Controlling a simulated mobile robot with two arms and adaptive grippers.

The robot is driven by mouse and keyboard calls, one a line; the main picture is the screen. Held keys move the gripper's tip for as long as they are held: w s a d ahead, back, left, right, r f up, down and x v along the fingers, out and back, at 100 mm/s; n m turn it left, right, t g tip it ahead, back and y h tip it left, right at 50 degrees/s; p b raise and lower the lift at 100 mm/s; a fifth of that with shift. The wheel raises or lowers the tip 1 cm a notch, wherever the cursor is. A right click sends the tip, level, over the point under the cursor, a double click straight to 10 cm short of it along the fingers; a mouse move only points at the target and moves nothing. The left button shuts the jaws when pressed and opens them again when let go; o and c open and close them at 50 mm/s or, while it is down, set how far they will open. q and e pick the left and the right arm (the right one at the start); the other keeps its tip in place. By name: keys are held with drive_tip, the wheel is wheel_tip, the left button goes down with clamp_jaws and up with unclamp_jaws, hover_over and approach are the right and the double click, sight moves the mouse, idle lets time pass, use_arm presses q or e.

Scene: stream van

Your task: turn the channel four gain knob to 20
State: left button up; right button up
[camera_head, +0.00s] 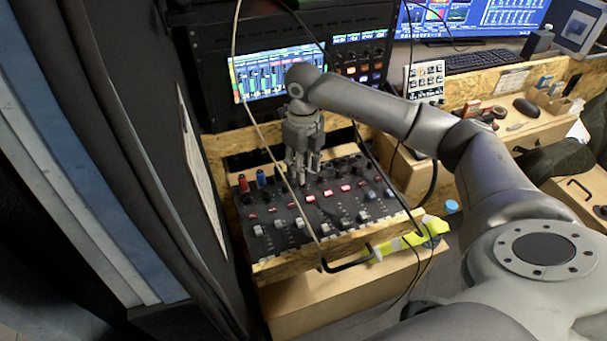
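The mixer (357,213) is a dark panel set in a wooden frame, with rows of small knobs, red-lit buttons and white fader caps. My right gripper (302,180) points down over the mixer's upper middle part, with its fingertips at or just above the knob row. A small gap shows between its fingers, but I cannot tell whether a knob is between them. The gripper hides the knobs behind it, so the channel four gain knob cannot be made out. No knob markings are readable. My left gripper is not in view.
A red plug (242,183) and a blue plug (261,177) stand at the mixer's upper left. Loose cables hang across the mixer. A rack with a lit screen (275,73) stands behind. A yellow tool (412,240) lies at the front right edge. A dark curtain closes the left.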

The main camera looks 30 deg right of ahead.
wheel_tip(320, 180, up, 8)
idle(0.7)
